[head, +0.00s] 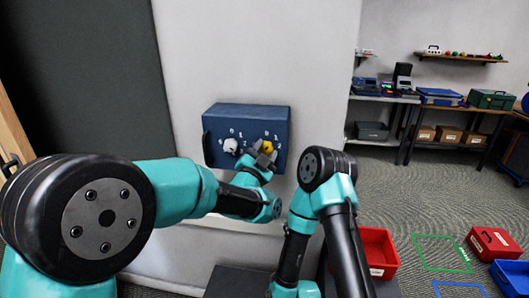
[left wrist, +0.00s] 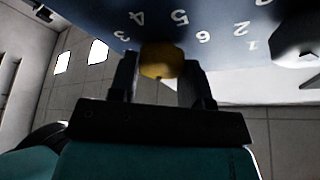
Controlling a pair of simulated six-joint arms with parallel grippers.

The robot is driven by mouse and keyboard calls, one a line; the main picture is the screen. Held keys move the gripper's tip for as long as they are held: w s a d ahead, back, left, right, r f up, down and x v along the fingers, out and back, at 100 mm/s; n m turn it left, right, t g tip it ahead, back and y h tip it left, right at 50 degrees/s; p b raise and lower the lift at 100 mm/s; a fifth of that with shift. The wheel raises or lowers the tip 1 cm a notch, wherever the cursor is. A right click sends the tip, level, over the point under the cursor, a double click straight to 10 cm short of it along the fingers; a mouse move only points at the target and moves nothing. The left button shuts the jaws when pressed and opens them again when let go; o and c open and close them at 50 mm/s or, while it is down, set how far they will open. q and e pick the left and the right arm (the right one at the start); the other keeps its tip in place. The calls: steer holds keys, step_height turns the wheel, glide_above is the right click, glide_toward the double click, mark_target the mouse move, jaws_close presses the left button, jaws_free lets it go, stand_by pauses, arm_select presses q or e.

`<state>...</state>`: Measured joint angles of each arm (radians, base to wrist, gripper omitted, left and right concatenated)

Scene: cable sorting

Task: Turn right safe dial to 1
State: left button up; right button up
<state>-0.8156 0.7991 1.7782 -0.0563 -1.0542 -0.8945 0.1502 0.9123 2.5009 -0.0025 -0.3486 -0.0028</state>
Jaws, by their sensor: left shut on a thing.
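A blue safe box (head: 247,112) is mounted on the light wall, with a white left dial (head: 230,146) and a yellow right dial (head: 267,146) on its front. White numbers ring the dials. My left gripper (head: 264,156) is at the yellow dial and shut on it. In the left wrist view the yellow dial (left wrist: 158,58) sits between the two dark fingers of the gripper (left wrist: 158,75), with numbers around it on the blue face (left wrist: 215,22). The gripper hides part of the dial, and I cannot tell which number it points to. My right gripper is out of view.
My right arm is folded up just right of the safe, close to my left wrist. Shelves with boxes (head: 440,97) stand at the back right. The carpet between is mostly free.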

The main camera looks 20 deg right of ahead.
arm_select(q)
steer(key=shift+m+g, duration=0.4)
steer(key=shift+m, duration=0.4)
steer(key=o, duration=0.9)
steer(key=shift+c, duration=0.2)
steer(key=shift+a, duration=0.1)
steer(key=v, duration=1.7)
steer(key=shift+a, duration=0.15)
steer(key=shift+f, duration=0.1)
